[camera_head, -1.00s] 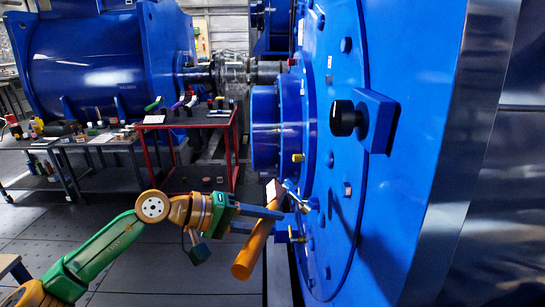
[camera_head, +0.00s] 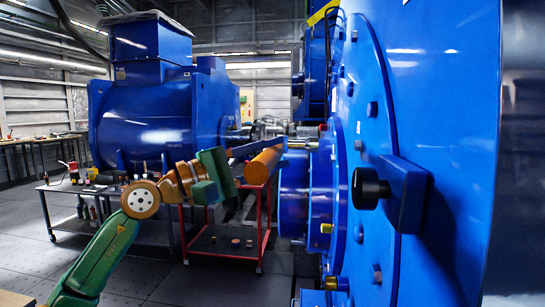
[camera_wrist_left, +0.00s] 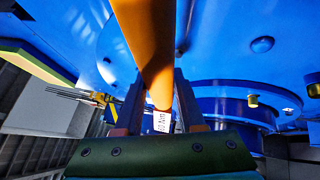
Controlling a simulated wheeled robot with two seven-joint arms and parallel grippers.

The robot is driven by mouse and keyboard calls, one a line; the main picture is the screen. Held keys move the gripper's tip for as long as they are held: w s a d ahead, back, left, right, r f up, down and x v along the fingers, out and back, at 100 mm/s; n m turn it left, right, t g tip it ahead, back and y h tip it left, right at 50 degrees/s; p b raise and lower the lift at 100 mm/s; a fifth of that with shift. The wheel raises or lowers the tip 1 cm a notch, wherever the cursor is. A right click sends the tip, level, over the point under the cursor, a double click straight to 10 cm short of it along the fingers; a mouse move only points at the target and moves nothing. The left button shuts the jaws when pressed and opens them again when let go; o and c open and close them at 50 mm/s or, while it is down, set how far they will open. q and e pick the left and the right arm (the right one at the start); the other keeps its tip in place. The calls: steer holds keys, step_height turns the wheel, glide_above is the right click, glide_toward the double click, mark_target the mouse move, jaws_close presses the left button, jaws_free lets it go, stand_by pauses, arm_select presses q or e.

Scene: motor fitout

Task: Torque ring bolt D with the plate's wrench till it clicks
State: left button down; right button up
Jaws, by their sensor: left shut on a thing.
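My left gripper (camera_head: 256,152) is shut on the orange wrench handle (camera_head: 264,165). The handle also shows in the left wrist view (camera_wrist_left: 150,40), between the two fingers (camera_wrist_left: 158,105), with a white printed label (camera_wrist_left: 162,122) on it. The wrench is in the air, left of the blue flange (camera_head: 294,195); its working end cannot be made out. Brass-coloured ring bolts sit low on the blue housing, one at the flange (camera_head: 326,228) and one below it (camera_head: 337,284). I cannot read which bolt is D. My right gripper is out of view.
The large blue housing (camera_head: 455,110) fills the right side, with a black knob (camera_head: 368,188) sticking out. A red-framed cart (camera_head: 215,252) stands behind my left arm. A grey table (camera_head: 65,188) is at the left, and a blue motor (camera_head: 150,115) stands behind.

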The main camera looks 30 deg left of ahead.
arm_select(q)
steer(key=w+d+p, duration=0.3)
steer(key=d+p, duration=0.1)
steer(key=d, duration=0.2)
steer(key=shift+w+d, duration=0.15)
steer(key=shift+d, duration=0.25)
steer(key=shift+r+b, duration=0.1)
steer(key=shift+b, duration=0.25)
stand_by(0.7)
steer(key=shift+w+d, duration=0.2)
steer(key=shift+d, duration=0.35)
steer(key=shift+w+d, duration=0.2)
steer(key=shift+d, duration=0.3)
stand_by(0.3)
steer(key=shift+f+m+t+h+b, duration=0.3)
steer(key=shift+f+m+h+b, duration=0.3)
steer(key=shift+f+m+b, duration=0.75)
steer(key=shift+r+n+b, duration=0.1)
steer(key=shift+n+b, duration=0.2)
steer(key=shift+n, duration=0.15)
